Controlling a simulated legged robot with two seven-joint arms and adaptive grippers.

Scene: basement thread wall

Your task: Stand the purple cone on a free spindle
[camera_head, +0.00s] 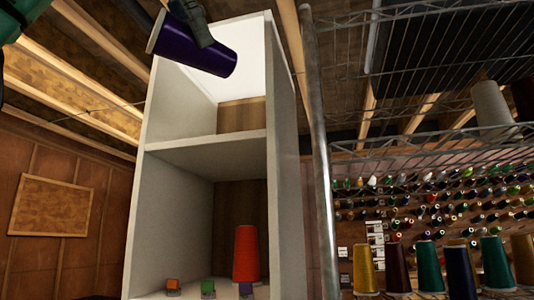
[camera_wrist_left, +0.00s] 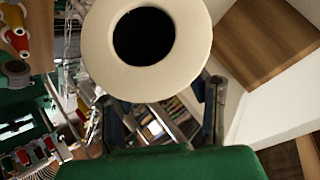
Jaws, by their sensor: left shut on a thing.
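The purple cone (camera_head: 205,55) is at the top of the head view, tilted almost on its side, in front of the upper part of a pale shelf unit. My left gripper (camera_head: 192,20) is shut on it from above. In the left wrist view, the cone's cream end with a dark round hole (camera_wrist_left: 145,36) faces the camera, between and beyond the fingers of my left gripper (camera_wrist_left: 163,95). A red-orange cone (camera_head: 247,252) stands upright on the lower shelf. No bare spindle can be made out clearly. My right gripper is not in view.
Small orange (camera_head: 173,284), green (camera_head: 208,287) and purple blocks sit along the lower shelf's front. The shelf unit (camera_head: 283,160) has side walls and a middle shelf (camera_head: 205,142). A metal post (camera_head: 320,150) and wire rack with several cones (camera_head: 428,266) stand to the right.

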